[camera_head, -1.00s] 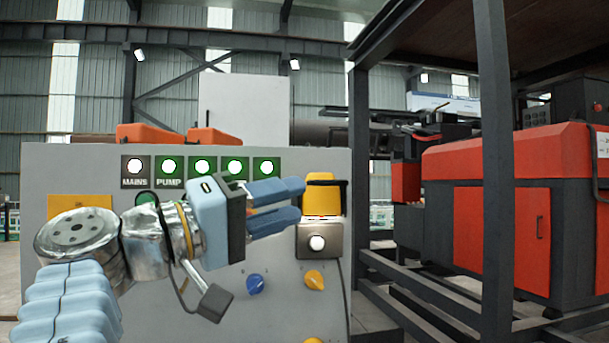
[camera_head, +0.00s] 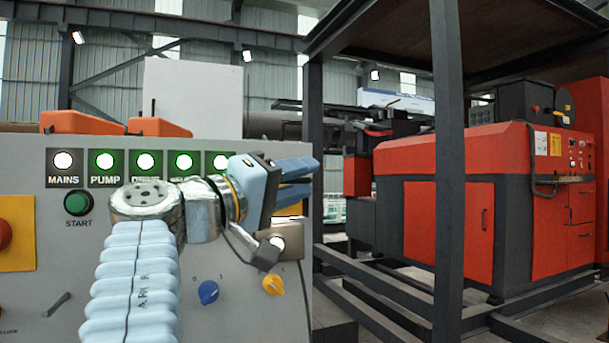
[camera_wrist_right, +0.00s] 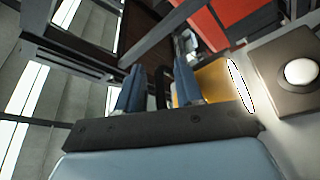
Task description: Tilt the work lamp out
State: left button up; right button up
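The yellow work lamp (camera_head: 289,211) is mostly hidden behind my right gripper in the head view, at the right edge of the grey control panel. In the right wrist view its yellow body (camera_wrist_right: 213,82) and bright white face (camera_wrist_right: 241,87) show just right of the fingers. My right gripper (camera_head: 308,178) points right, its two blue fingers apart. In the wrist view a thin dark bar shows between the fingers (camera_wrist_right: 160,80); I cannot tell whether it touches them or belongs to the lamp. My left gripper is out of view.
The grey panel (camera_head: 130,270) carries lit indicators, a green START button (camera_head: 78,203), a blue knob (camera_head: 208,292) and a yellow knob (camera_head: 273,285). A round white lamp (camera_wrist_right: 300,72) sits beside the work lamp. A dark steel post (camera_head: 447,160) and a red machine (camera_head: 450,170) stand to the right.

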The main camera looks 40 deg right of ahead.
jog(key=shift+d+r, duration=0.15)
jog(key=shift+d, duration=0.55)
grip_shut()
jog(key=shift+r, duration=0.1)
